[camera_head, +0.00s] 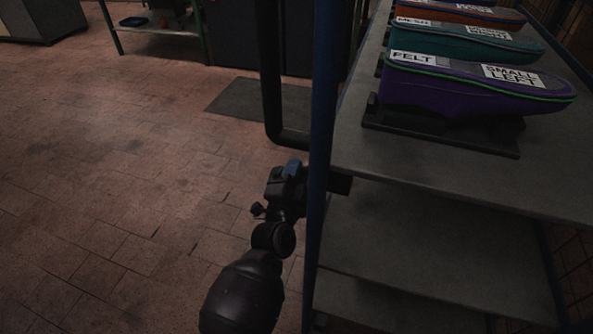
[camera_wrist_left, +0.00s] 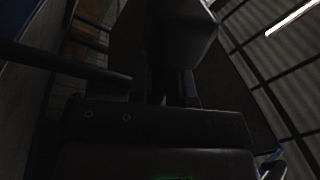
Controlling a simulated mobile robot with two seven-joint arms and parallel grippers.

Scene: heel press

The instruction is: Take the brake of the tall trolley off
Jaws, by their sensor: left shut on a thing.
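The tall trolley has a blue corner post (camera_head: 320,150), grey shelves (camera_head: 430,228) and a black tubular handle (camera_head: 271,85) on its left side. My left gripper (camera_head: 292,180) is beside the post, below the bottom bend of the handle. It is shut on a dark part of the trolley, but the post hides some of the contact. In the left wrist view a dark block (camera_wrist_left: 183,35) stands just past the gripper (camera_wrist_left: 165,100). I cannot tell the brake's shape or position in this darkness. My right gripper is not in view.
Purple (camera_head: 465,88), teal (camera_head: 470,42) and orange (camera_head: 460,12) shoe-shaped pieces with labels rest on the top shelf. The brick-tiled floor (camera_head: 110,190) is clear at the left. A dark mat (camera_head: 250,100) and a green-framed bench (camera_head: 160,32) lie beyond.

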